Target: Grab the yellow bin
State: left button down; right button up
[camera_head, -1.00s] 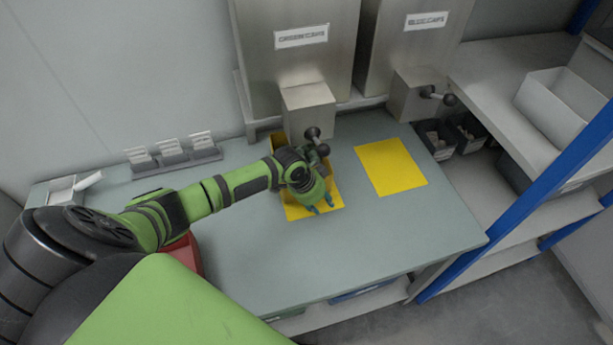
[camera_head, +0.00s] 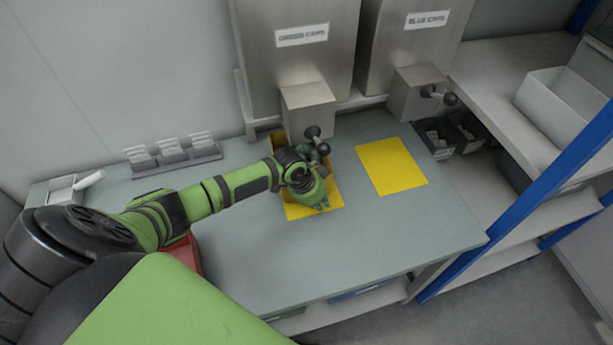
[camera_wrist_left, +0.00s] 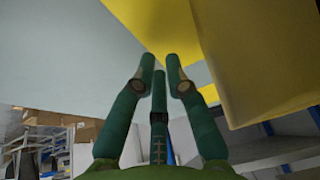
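The yellow bin (camera_wrist_left: 265,55) fills the right of the left wrist view, close to the camera. In the head view a part of the yellow bin (camera_head: 277,140) shows under the left dispenser, behind my arm; the rest is hidden. My left gripper (camera_head: 322,205) is at the bin's front, over the yellow mat (camera_head: 300,212). In the left wrist view its three green fingers (camera_wrist_left: 160,65) have tips drawn close together with narrow gaps. The bin's wall is beside the right finger; no hold on it is clear. My right gripper is not in view.
Metal dispensers labelled green caps (camera_head: 300,65) and blue caps (camera_head: 425,50) stand at the back, with knobbed levers low in front. A second yellow mat (camera_head: 391,166) lies bare to the right. The table's front right is clear. A blue post (camera_head: 520,215) stands right.

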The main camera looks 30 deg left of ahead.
pick_arm(q)
jog(key=shift+c, duration=2)
grip_release()
jog(key=shift+r, duration=0.1)
